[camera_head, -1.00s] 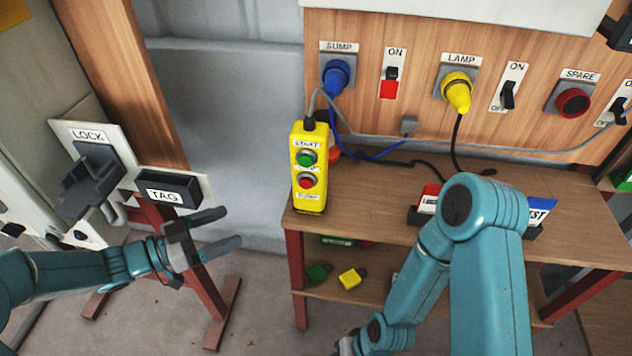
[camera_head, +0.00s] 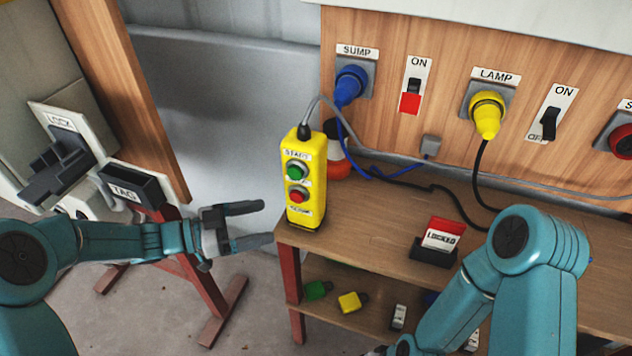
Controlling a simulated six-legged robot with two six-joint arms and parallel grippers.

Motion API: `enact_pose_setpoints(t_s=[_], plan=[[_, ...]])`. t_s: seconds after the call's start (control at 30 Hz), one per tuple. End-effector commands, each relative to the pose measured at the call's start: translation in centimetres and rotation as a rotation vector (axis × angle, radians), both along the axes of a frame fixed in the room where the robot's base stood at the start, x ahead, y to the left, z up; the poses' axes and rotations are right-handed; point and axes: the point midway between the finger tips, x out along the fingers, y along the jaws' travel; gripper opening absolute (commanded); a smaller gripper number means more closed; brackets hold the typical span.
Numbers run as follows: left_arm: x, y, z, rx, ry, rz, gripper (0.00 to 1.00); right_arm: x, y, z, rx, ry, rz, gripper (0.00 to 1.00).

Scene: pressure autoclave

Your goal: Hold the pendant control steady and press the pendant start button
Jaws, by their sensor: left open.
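The yellow pendant control (camera_head: 306,182) stands upright at the left front corner of the wooden bench. Its green start button (camera_head: 297,169) is under the START label, with a red button (camera_head: 297,194) below it. A grey cable leaves its top. My left gripper (camera_head: 255,224) is open and empty, just left of the pendant's lower part, its fingers pointing toward it. A small gap seems to separate them. My right arm (camera_head: 525,262) reaches down in front of the bench at the right; its gripper is out of the frame.
A red-and-white card (camera_head: 443,236) stands in a dark holder on the bench (camera_head: 375,215). LOCK (camera_head: 62,160) and TAG (camera_head: 132,185) holders stand at left. Green and yellow padlocks (camera_head: 350,302) lie on the lower shelf.

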Motion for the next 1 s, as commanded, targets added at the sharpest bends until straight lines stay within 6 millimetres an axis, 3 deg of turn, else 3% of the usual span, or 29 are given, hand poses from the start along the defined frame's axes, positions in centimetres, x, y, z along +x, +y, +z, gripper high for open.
enact_pose_setpoints(t_s=[0.17,0.5,0.8,1.0], plan=[[0.2,-0.6,-0.3,0.0,-0.001,-0.001,0.81,0.0,0.0,-0.5,0.0,0.0,0.0,0.43],[1.7,-5.5,-1.0,-0.001,-0.001,-0.002,0.81,0.0,0.0,-2.7,0.0,0.0,0.0,0.43],[2.8,-8.9,-1.0,0.0,0.0,-0.002,0.81,0.0,0.0,-2.3,0.0,0.0,0.0,0.43],[3.0,-9.6,-1.1,0.001,0.001,0.0,0.81,0.0,0.0,-2.3,0.0,0.0,0.0,0.43]])
